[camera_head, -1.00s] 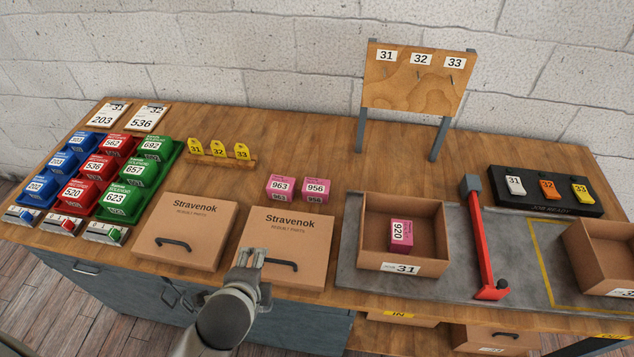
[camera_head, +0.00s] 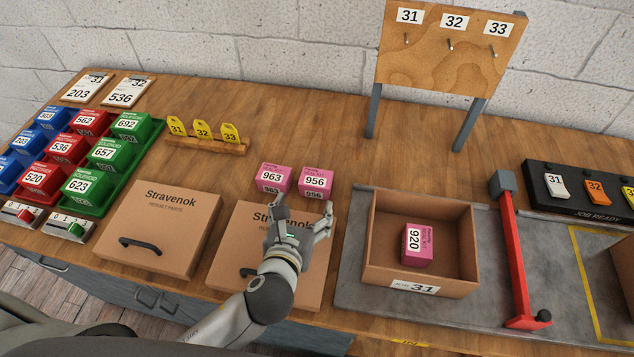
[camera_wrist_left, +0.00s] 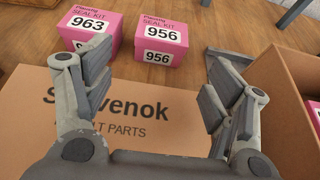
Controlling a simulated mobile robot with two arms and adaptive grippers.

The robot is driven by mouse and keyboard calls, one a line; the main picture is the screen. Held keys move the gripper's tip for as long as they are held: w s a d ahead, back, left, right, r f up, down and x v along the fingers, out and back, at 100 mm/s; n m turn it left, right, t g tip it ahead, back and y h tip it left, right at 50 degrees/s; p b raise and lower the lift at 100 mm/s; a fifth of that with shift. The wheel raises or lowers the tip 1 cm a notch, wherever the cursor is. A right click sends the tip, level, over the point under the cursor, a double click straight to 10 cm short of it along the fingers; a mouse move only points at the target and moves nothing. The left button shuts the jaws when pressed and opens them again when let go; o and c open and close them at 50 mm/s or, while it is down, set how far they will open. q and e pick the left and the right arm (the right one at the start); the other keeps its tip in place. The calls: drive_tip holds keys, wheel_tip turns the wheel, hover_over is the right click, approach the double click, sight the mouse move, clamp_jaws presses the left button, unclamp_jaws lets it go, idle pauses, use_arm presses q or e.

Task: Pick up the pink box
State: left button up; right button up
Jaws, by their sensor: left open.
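Two pink seal kit boxes stand side by side on the bench behind the right Stravenok carton: box 963 (camera_head: 274,178) and box 956 (camera_head: 316,182). A third pink box, 920 (camera_head: 417,246), sits inside the open carton marked 31 (camera_head: 452,278). My left gripper (camera_head: 302,212) is open and empty above the right Stravenok carton, just in front of boxes 963 and 956. In the left wrist view, box 956 (camera_wrist_left: 161,38) shows between the open fingers and beyond them. Box 963 (camera_wrist_left: 90,27) is beyond the left finger, which partly hides it. My right gripper is out of view.
Two closed Stravenok cartons (camera_head: 160,225) lie at the front edge. Colored bins (camera_head: 118,153) fill the left. A yellow tag rack (camera_head: 207,145) stands behind. A red bar (camera_head: 515,260) stands right of the open carton. The bench behind the pink boxes is clear.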

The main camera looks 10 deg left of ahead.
sight(314, 185)
use_arm(q)
drive_tip(key=x, duration=0.4)
drive_tip(key=shift+w, duration=0.35)
drive_tip(key=p+x, duration=0.1)
drive_tip(key=x, duration=0.3)
drive_tip(key=shift+d, duration=0.15)
drive_tip(key=shift+w+f, duration=0.1)
drive_tip(key=shift+w, duration=0.35)
drive_tip(key=shift+c, duration=0.3)
drive_tip(key=c, duration=0.7)
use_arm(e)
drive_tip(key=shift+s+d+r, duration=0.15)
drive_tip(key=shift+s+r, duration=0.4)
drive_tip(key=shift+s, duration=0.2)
